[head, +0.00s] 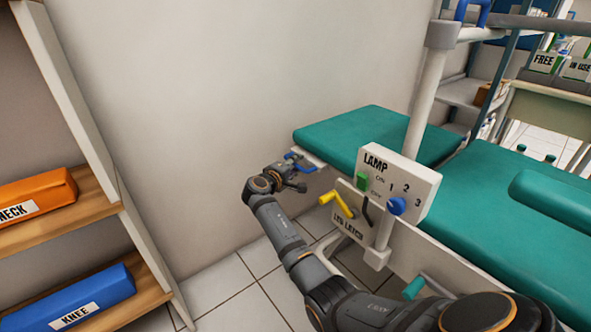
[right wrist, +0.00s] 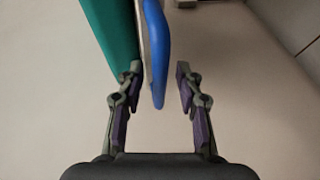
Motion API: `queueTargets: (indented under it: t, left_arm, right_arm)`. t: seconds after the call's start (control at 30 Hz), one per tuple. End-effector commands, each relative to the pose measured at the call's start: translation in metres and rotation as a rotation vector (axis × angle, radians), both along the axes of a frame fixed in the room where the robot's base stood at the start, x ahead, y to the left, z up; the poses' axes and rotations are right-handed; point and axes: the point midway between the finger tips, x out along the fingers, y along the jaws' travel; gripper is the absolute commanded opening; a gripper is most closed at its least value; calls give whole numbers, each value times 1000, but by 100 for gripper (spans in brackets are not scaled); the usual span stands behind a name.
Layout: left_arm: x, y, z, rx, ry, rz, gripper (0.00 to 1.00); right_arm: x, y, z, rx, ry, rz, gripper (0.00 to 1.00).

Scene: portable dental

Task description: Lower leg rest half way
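The leg rest (head: 365,134) is a teal padded panel at the foot end of the dental couch, looking roughly level in the head view. A blue handle (head: 297,158) is at its near left edge. My right gripper (head: 298,181) is at this handle. In the right wrist view my right gripper (right wrist: 158,78) is open, with the blue handle (right wrist: 157,50) between its fingers and gaps on both sides. The teal pad (right wrist: 108,28) is beside the left finger. A yellow lever (head: 337,202) sits on the panel marked LEG LATCH (head: 350,228). My left gripper is not in view.
A LAMP box (head: 400,172) with a blue knob (head: 396,206) and green switch stands beside a pale post (head: 424,100). Shelves on the left hold an orange NECK cushion (head: 40,197) and a blue KNEE cushion (head: 70,298). A bare wall (head: 230,90) is behind the gripper.

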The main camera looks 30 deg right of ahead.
Motion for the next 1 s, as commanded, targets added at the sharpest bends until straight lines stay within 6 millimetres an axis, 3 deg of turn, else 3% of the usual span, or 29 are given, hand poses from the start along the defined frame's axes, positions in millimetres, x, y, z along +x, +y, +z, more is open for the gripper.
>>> queueTargets:
  t: [0.2,0.47,0.87,1.0]
  left_arm:
    - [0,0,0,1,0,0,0]
    - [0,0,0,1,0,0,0]
    - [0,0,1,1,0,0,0]
    - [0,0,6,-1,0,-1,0]
  right_arm:
    - [0,0,0,0,0,0,36]
    - [0,0,0,0,1,0,0]
    - [0,0,-1,0,4,0,0]
    - [-2,0,-18,-4,61,0,0]
